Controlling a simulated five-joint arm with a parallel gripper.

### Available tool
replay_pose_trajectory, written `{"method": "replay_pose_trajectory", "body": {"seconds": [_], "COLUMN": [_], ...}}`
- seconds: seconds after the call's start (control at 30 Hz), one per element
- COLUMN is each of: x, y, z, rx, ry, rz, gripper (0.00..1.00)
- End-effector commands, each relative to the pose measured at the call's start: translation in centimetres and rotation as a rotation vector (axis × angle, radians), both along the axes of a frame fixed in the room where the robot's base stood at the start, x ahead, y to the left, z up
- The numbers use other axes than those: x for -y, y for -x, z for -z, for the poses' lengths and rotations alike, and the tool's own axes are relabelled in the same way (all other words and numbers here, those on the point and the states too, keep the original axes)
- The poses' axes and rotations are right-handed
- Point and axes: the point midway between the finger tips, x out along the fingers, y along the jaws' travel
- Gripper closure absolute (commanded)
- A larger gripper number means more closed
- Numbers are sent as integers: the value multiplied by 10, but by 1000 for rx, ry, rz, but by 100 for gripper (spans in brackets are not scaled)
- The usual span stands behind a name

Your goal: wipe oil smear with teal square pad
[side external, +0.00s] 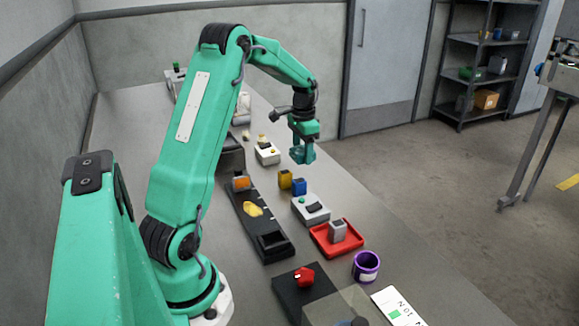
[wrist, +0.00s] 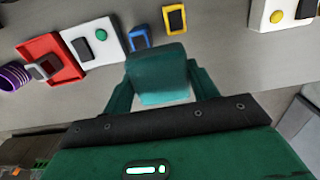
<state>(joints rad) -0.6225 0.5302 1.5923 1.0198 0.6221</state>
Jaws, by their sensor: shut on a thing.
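My gripper (side external: 303,150) is raised above the bench's right side in the side view, pointing down. In the wrist view my gripper (wrist: 164,88) is shut on the teal square pad (wrist: 157,70), which sits between its two fingers. The pad's lower edge looks paler. In the side view the pad blends with the teal fingers, and its outline is hard to tell. The pad appears clear of the bench. I cannot make out an oil smear in either view.
Below are a yellow block (side external: 285,179), a blue block (side external: 299,187) and a white box with a green button (side external: 311,209). Nearer stand a red tray (side external: 322,246), a purple cup (side external: 366,266) and a black tray (side external: 275,253). Another white box (side external: 267,157) stands left of my gripper.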

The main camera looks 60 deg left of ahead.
Motion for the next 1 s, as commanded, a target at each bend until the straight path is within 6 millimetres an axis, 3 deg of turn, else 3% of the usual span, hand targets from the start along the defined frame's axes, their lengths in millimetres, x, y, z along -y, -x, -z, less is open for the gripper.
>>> {"method": "replay_pose_trajectory", "body": {"seconds": [0.27, 0.3, 0.4, 0.73, 1.0], "x": [0, 0, 0, 1, 10], "y": [0, 0, 0, 6, 32], "z": [0, 0, 0, -2, -5], "rx": [1, 1, 1, 1, 1], "ry": [0, 0, 0, -1, -1], "rz": [0, 0, 0, -55, -270], "gripper": [63, 45, 60, 60, 60]}}
